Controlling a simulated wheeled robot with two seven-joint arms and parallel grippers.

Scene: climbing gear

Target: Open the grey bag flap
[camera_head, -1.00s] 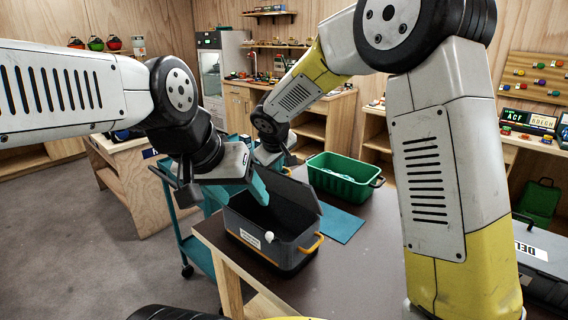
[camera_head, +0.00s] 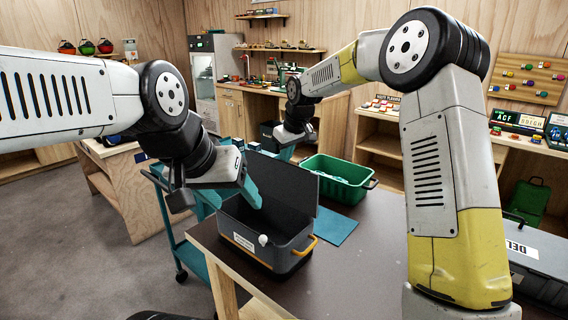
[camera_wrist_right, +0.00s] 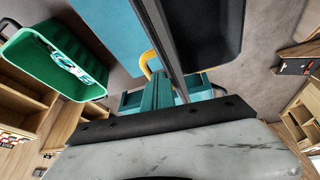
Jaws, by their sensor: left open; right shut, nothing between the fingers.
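The grey bag (camera_head: 278,254) is a dark box-like case with a pale label and an orange handle on the table corner. Its flap (camera_head: 290,186) stands raised along the far side, and the inside shows. My left gripper (camera_head: 250,192) is open, with a teal finger over the bag's left end; I cannot tell if it touches. My right gripper (camera_wrist_right: 168,94) is shut and empty. In the right wrist view its teal fingers are close to the flap, seen as a thin dark edge (camera_wrist_right: 160,42); contact is unclear.
A green crate (camera_head: 336,172) stands behind the bag, with a teal mat (camera_head: 335,226) between them. A teal cart (camera_head: 178,230) is left of the table. A dark grey case (camera_head: 540,264) lies at the right. The table (camera_head: 350,275) is bare in front.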

